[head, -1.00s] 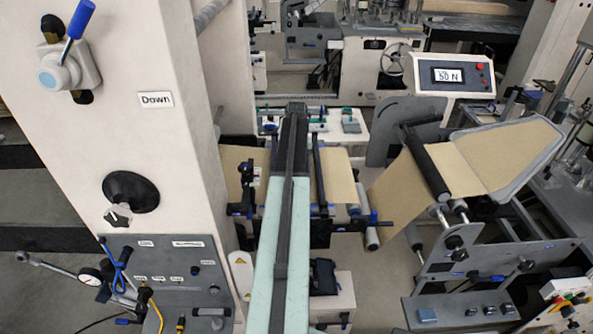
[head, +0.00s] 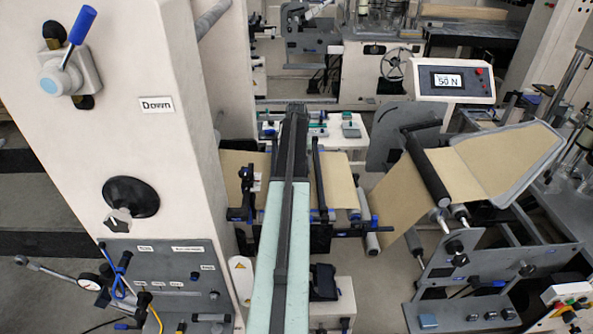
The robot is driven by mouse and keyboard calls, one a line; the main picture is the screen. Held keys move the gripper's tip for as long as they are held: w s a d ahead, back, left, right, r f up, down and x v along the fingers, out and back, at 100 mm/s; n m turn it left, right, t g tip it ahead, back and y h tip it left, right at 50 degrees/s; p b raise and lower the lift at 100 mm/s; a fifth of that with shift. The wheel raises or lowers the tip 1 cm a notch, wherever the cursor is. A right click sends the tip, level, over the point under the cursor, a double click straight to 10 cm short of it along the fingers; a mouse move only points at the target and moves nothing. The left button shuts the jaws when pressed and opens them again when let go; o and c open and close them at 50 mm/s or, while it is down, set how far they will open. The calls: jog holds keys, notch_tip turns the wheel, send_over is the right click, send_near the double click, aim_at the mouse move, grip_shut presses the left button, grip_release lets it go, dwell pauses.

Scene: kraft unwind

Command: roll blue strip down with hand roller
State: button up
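No blue strip can be made out on the brown kraft web (head: 335,184), which runs across the middle behind my pale green and dark arm or column. The web also shows at the right, where it passes a dark roller (head: 428,175). No hand roller can be told for sure. My gripper is not visible. My own body hides part of the web's middle.
A large white machine column (head: 150,150) with a blue-handled lever (head: 79,23) and a "Down" label fills the left. A display (head: 450,81) reading 50 N stands at the upper right. A grey bench with knobs (head: 470,312) is at the lower right. Floor shows between the machines.

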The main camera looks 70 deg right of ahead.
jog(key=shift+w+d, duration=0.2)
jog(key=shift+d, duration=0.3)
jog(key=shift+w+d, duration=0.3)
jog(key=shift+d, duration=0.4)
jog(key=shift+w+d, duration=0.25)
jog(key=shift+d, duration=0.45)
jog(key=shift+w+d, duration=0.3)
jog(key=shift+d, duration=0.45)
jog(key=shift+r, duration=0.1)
